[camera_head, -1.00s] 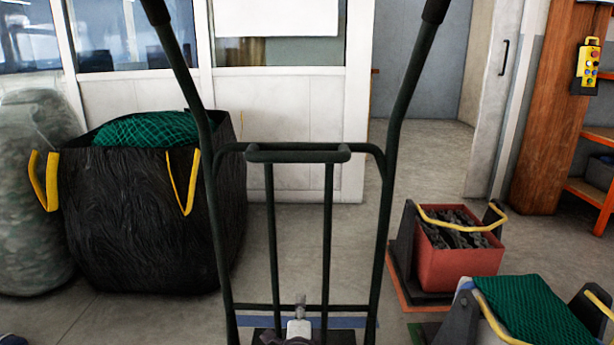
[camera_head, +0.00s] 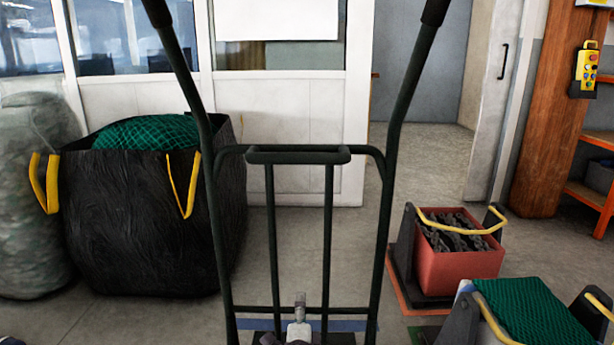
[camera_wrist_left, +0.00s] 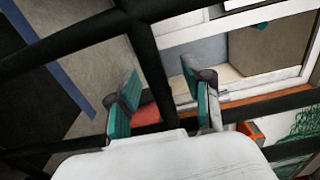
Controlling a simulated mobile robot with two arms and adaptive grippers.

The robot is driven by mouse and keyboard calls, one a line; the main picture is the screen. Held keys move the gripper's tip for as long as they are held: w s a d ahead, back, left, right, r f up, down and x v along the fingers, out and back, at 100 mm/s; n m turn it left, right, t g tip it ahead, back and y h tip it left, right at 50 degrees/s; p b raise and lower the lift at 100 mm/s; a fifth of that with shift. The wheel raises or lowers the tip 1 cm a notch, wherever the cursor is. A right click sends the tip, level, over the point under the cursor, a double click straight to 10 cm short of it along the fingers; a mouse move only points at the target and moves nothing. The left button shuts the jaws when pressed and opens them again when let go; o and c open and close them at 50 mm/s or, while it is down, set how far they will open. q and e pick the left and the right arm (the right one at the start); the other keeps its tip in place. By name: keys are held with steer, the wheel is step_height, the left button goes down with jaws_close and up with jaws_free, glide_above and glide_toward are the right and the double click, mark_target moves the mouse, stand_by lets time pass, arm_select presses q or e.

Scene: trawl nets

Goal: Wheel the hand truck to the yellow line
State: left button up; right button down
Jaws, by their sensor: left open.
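The hand truck (camera_head: 389,180) stands upright in front of me in the head view, a dark green tube frame with two black-gripped handles, a crossbar and inner bars. Its lower end is cut off by the picture edge. My left gripper (camera_head: 299,312) shows small and grey-white at the bottom centre, low by the inner bars. In the left wrist view my left gripper (camera_wrist_left: 160,88) has teal-padded fingers spread open. A dark bar of the frame (camera_wrist_left: 148,62) shows between them; I cannot tell whether it lies inside the jaws. No yellow floor line shows.
A black bag (camera_head: 150,235) with green net stands left, beside a pale sack (camera_head: 35,200). A red crate (camera_head: 460,272) and a green-net-covered load (camera_head: 530,310) stand right. A blue floor stripe (camera_head: 255,324) runs behind the truck. An open doorway (camera_head: 420,150) lies behind.

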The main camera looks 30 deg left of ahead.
arm_select(q)
steer(key=v, duration=1.2)
steer(key=shift+b, duration=0.35)
steer(key=shift+s, duration=0.1)
